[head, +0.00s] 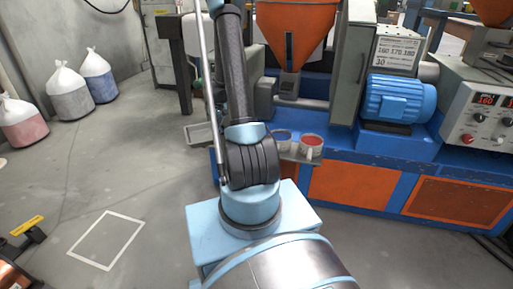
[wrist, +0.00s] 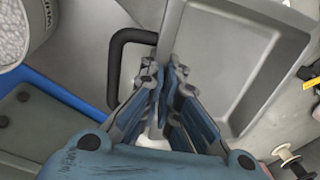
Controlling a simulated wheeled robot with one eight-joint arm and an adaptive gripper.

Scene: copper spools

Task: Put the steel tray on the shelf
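The steel tray is a shallow grey rectangular pan with a black loop handle. In the wrist view the tray (wrist: 225,60) fills the upper right, with its handle (wrist: 117,55) on its left side. My gripper (wrist: 163,70) has its fingers close together at the tray's left wall, which lies between them. The contact itself is partly hidden by the fingers. In the head view a corner of the tray (head: 199,132) shows left of my arm, over the floor; my gripper is hidden there. A small grey ledge (head: 298,159) on the blue machine bears pots, and may be the shelf.
A red-filled pot (head: 311,145) and a darker pot (head: 281,139) stand on the ledge. The blue machine (head: 345,165) has an orange hopper (head: 295,30) and a blue motor (head: 398,99). Several sacks (head: 70,92) stand at left. The floor (head: 125,185) at left is mostly clear.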

